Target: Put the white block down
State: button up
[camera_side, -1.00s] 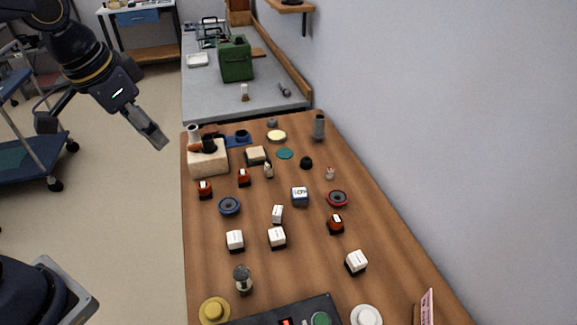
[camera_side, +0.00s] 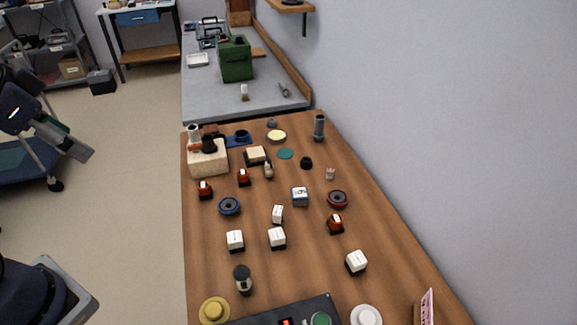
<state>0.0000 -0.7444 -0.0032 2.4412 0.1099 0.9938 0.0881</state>
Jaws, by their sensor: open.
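Several white blocks with dark bases stand on the wooden table: one at the left (camera_side: 235,239), one in the middle (camera_side: 277,237), one behind it (camera_side: 278,213) and one at the right (camera_side: 356,261). I cannot tell which of them is the task's white block. My gripper (camera_side: 86,154) is at the far left, off the table and well apart from the blocks. It is open, and nothing shows between its fingers.
A dark panel (camera_side: 265,318) lies at the front. A wall bounds the right; the left floor (camera_side: 140,220) is open.

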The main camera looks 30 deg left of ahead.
jog(key=w+d+r+m+g+y, duration=0.1)
jog(key=w+m+y, duration=0.25)
jog(key=w, duration=0.35)
jog(key=w+r+m+g+y, duration=0.1)
jog(key=w+r+m+y, duration=0.1)
jog(key=w+m, duration=0.35)
jog(key=w+d+f+m+t+y, duration=0.1)
jog(key=w+d+f+m, duration=0.25)
jog(key=d, duration=0.25)
jog(key=w+d+f+m+y, duration=0.2)
jog(key=w+d+f, duration=0.1)
jog(key=w+d, duration=0.25)
jog(key=s+d+f+m+t, duration=0.1)
jog(key=d+f+m+t, duration=0.35)
jog(key=d+f, duration=0.95)
jog(key=m+t, duration=0.1)
jog(key=m, duration=0.6)
send_near(277, 233)
jog(key=x, duration=0.5)
jog(key=shift+w+f, duration=0.1)
jog(key=shift+w, duration=0.05)
jog(key=shift+x, duration=2.65)
grip_shut()
